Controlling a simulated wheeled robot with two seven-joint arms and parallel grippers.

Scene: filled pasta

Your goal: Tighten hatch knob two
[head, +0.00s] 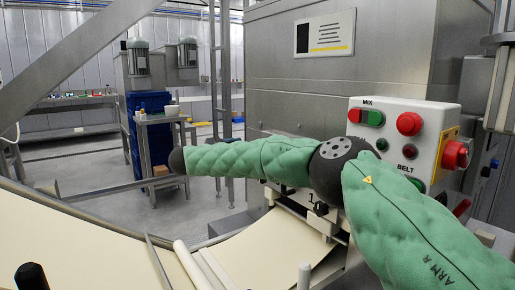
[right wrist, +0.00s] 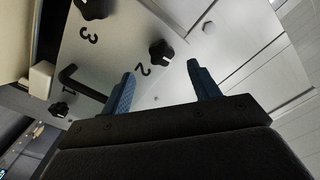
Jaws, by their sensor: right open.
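In the right wrist view the pale metal hatch plate (right wrist: 120,50) carries black knobs beside the printed numbers 1, 2 and 3. Hatch knob two (right wrist: 160,50) is a dark lobed knob just above its printed 2. My right gripper (right wrist: 161,68) has its two blue fingers spread and empty. Knob two appears between and just beyond the fingertips, with no contact visible. Knob three (right wrist: 93,9) is at the top edge and knob one (right wrist: 58,109) at the lower left. My left gripper is out of view.
A black bar handle (right wrist: 82,86) crosses the plate left of the fingers. In the head view a control box (head: 404,132) with red and green buttons stands close behind my right arm. A cream belt (head: 80,245) curves below.

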